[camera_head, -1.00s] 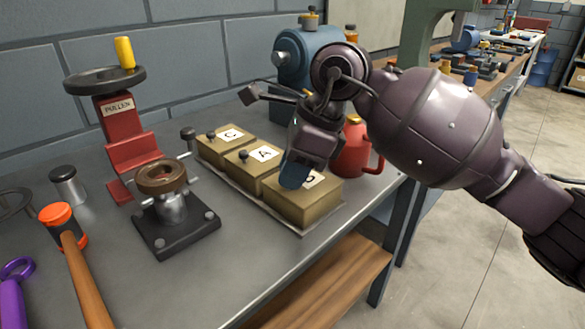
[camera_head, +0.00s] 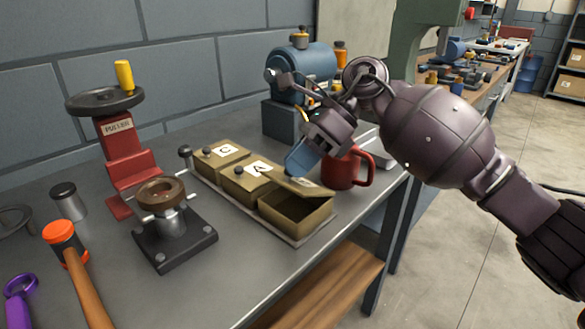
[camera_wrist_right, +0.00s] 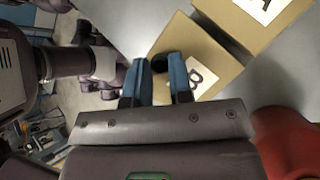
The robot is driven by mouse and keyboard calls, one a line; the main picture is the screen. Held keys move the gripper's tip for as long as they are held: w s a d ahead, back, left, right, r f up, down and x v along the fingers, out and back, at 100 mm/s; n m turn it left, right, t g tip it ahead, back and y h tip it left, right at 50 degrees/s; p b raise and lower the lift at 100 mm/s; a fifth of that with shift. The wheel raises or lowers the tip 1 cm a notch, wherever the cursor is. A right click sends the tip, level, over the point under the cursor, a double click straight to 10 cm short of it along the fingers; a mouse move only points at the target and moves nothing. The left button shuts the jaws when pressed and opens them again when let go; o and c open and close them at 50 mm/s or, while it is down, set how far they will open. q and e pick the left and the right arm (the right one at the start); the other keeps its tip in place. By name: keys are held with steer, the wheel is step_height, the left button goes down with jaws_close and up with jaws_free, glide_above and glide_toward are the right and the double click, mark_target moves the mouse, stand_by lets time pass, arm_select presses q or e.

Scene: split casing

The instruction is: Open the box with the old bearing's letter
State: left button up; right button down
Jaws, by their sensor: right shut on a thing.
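Three tan lidded boxes stand in a row on a tray (camera_head: 303,241). Box C (camera_head: 221,157) and box A (camera_head: 250,180) are shut, each with a dark knob. The nearest box (camera_head: 297,216) stands open, its inside visible, its lid (camera_head: 306,187) tilted up at the back. In the right wrist view that lid reads B (camera_wrist_right: 203,80). My right gripper (camera_head: 298,160) has its blue fingers shut on the lid's dark knob (camera_wrist_right: 160,62). A brown ring-shaped bearing (camera_head: 162,192) sits on a metal post on a dark base; I see no letter on it. My left gripper is out of view.
A red mug (camera_head: 345,170) stands just right of the open box, close to my right gripper. A red puller (camera_head: 125,150), a hammer (camera_head: 75,262) and a small cylinder (camera_head: 68,200) are at the left. A blue machine (camera_head: 303,68) stands behind. The front right of the bench is bare.

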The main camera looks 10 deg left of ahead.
steer(key=shift+w+d+r+g+y, duration=0.3)
steer(key=shift+w+g+y, duration=0.15)
steer(key=shift+g, duration=0.15)
steer(key=c, duration=1)
jaws_free()
steer(key=v, duration=1.1)
